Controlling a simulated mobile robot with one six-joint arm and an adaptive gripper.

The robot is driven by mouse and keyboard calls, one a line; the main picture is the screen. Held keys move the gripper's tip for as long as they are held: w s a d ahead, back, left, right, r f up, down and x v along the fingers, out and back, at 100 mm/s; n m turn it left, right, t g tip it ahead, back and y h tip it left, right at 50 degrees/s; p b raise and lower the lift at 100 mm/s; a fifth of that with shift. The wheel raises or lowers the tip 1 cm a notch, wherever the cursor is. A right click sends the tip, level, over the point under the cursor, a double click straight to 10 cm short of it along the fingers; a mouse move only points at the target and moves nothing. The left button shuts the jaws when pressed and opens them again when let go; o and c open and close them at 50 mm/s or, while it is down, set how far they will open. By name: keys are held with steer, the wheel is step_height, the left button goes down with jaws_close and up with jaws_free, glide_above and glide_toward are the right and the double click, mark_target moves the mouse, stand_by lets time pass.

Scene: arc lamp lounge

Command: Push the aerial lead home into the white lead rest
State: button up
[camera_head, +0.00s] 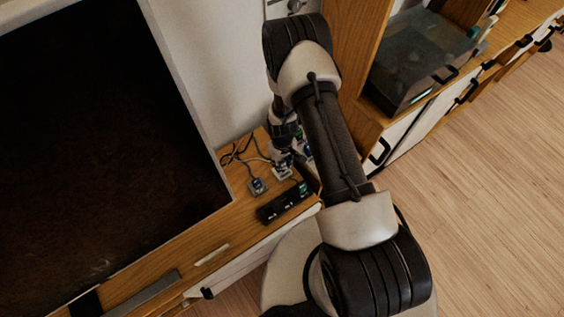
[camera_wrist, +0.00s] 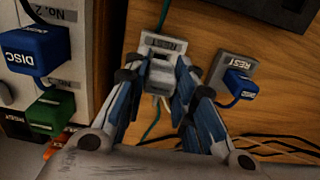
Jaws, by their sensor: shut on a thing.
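In the wrist view my gripper (camera_wrist: 158,75) is shut on a pale plug, the aerial lead (camera_wrist: 160,72), directly at the white lead rest (camera_wrist: 168,43). The rest is a small white block with a REST label, lying on the wooden top. The plug's front meets or overlaps the rest's near side; I cannot tell how deep it sits. A teal cable shows beyond the rest and below the fingers. In the head view the white rest (camera_head: 283,173) shows beside my arm, which hides most of my gripper.
A grey rest (camera_wrist: 238,72) with a blue plug stands right of the white one. A pale unit (camera_wrist: 88,50) with a blue DISC plug (camera_wrist: 33,50) and a green plug (camera_wrist: 50,111) is close on the left. Dark cables lie at lower right. A black box (camera_head: 277,207) sits near the front edge.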

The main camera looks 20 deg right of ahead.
mark_target(282, 162)
steer(key=shift+f+b, duration=1.1)
steer(key=shift+f, duration=0.2)
steer(key=o, duration=1.1)
steer(key=shift+c, duration=0.2)
step_height(282, 162, up, 12)
steer(key=shift+r, duration=0.1)
